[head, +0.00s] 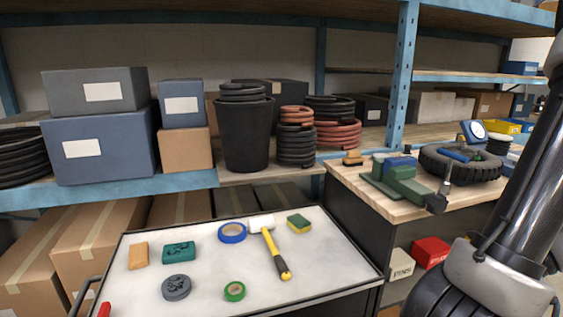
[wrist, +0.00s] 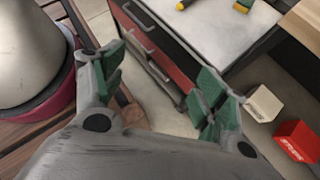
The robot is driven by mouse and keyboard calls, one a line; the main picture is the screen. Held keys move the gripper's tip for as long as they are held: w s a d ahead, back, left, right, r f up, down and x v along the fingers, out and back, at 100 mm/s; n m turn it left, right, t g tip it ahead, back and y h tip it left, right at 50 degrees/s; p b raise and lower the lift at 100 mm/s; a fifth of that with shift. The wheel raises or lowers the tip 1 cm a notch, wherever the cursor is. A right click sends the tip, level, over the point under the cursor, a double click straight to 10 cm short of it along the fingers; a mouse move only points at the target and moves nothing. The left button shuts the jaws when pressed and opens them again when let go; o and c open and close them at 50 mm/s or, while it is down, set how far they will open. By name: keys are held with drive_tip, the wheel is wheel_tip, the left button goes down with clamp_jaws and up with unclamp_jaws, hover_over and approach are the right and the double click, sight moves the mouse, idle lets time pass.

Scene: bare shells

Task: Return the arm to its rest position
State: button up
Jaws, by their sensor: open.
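My gripper (wrist: 160,90) shows in the wrist view with its two green-padded fingers spread apart and nothing between them. Below it lie the floor and the edge of a brown slatted wooden surface. In the head view my arm fills the right edge, and the gripper itself is out of that picture. The tool cart's white top (head: 200,285) stands in front, apart from my gripper; its corner also shows at the top of the wrist view (wrist: 215,25).
A hammer (head: 270,246), blue tape (head: 232,233), green tape (head: 235,291) and a sponge (head: 299,223) lie on the cart. A workbench (head: 345,174) with a vise stands at right. Loaded shelves stand behind.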

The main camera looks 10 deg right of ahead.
wheel_tip(320, 180, up, 9)
drive_tip(key=n+g+h, duration=0.6)
drive_tip(key=n+h, duration=0.1)
drive_tip(key=n, duration=1.3)
drive_tip(key=w+a+r+n+t+h, duration=0.1)
drive_tip(key=w+a+r+n+t, duration=0.3)
drive_tip(key=a+r+n, duration=0.4)
drive_tip(key=shift+w+a+r+h, duration=0.25)
drive_tip(key=shift+w+a+h, duration=0.05)
drive_tip(key=shift+w+a, duration=0.55)
